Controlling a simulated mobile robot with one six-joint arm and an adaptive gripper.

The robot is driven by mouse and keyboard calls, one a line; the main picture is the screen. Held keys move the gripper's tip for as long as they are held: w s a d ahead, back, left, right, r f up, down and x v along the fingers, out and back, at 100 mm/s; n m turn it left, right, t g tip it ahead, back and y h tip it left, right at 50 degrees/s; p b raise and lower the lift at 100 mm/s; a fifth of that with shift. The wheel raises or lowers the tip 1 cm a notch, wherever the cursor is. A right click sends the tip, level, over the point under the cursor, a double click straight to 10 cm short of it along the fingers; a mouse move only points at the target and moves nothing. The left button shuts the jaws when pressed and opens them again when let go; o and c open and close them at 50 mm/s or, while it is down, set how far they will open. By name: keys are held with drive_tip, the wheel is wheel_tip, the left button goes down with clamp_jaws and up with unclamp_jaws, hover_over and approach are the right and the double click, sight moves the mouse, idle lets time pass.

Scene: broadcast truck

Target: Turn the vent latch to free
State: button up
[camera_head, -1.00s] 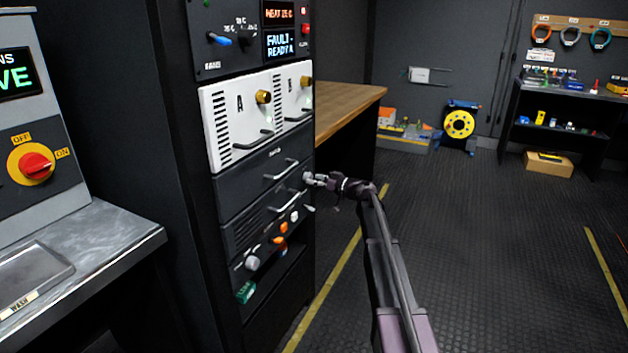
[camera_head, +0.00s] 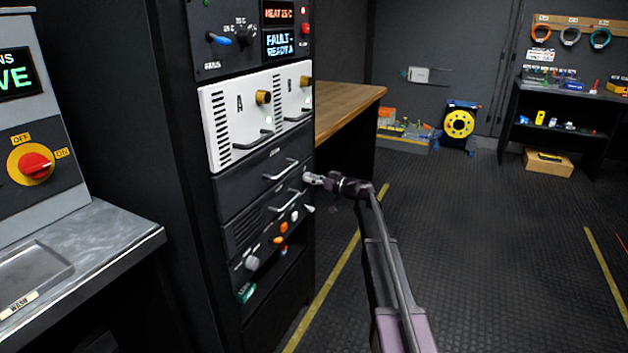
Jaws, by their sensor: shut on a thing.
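My gripper (camera_head: 311,178) is at the right edge of the rack, at the height of the dark drawer panels below the white modules. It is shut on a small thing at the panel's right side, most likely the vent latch. The fingers cover that thing, so its shape and angle cannot be told. The dark vented panel (camera_head: 262,214) with slots and a silver handle (camera_head: 287,202) lies just left of and below my gripper. Another dark panel with a handle (camera_head: 281,170) is above it.
White modules A and B (camera_head: 222,128) sit higher in the rack. Knobs in white, orange and grey (camera_head: 252,263) and a green tag (camera_head: 246,292) are below. A wooden bench (camera_head: 345,110) stands behind. The floor to the right (camera_head: 480,240) is clear.

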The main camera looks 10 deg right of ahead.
drive_tip(key=shift+a+m, duration=0.1)
drive_tip(key=shift+m, duration=0.3)
drive_tip(key=m+g+p, duration=0.1)
drive_tip(key=m, duration=1.5)
drive_tip(key=shift+m, duration=0.3)
drive_tip(key=o, duration=1.1)
drive_tip(key=shift+a, duration=0.1)
drive_tip(key=shift+o, duration=0.2)
